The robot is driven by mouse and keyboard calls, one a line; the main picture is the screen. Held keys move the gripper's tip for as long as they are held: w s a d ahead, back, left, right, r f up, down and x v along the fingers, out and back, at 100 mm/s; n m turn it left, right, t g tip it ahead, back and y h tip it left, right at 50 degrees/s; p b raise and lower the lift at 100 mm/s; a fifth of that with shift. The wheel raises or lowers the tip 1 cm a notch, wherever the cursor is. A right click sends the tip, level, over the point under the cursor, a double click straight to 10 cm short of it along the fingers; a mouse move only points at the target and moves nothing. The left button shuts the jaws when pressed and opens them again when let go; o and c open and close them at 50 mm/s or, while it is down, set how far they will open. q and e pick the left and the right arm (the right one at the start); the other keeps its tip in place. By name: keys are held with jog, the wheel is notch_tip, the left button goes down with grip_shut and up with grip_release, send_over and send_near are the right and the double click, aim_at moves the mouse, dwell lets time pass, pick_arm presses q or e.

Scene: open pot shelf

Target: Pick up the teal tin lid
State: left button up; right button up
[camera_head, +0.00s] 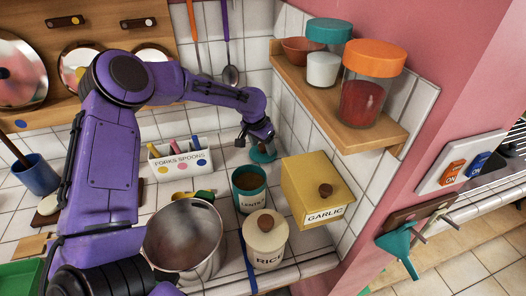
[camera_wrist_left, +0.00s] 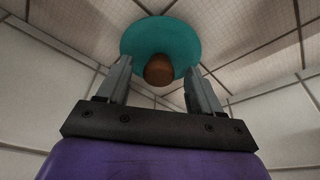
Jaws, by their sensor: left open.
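The teal tin lid (camera_head: 263,155) shows in the head view at the back right of the tiled counter, partly hidden by my left gripper (camera_head: 261,143). In the left wrist view the lid (camera_wrist_left: 137,38) is a teal disc with a brown round knob (camera_wrist_left: 159,70) facing me. The two fingers of my left gripper (camera_wrist_left: 158,77) are open, one on each side of the knob in that view. I cannot tell whether they touch it. The open teal tin (camera_head: 249,203), labelled LENTILS, stands in front of the lid. My right gripper is not in view.
A yellow GARLIC box (camera_head: 318,184) stands right of the tin, and a cream RICE tin (camera_head: 265,240) in front. A steel pot (camera_head: 184,241) and a white FORKS SPOONS holder (camera_head: 181,168) are to the left. A wooden shelf (camera_head: 389,131) with jars overhangs the right.

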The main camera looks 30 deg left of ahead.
pick_arm(q)
jog(key=shift+s+r, duration=0.1)
jog(key=shift+s, duration=0.05)
jog(key=shift+c, duration=0.6)
jog(key=shift+d, duration=0.1)
jog(key=c, duration=1)
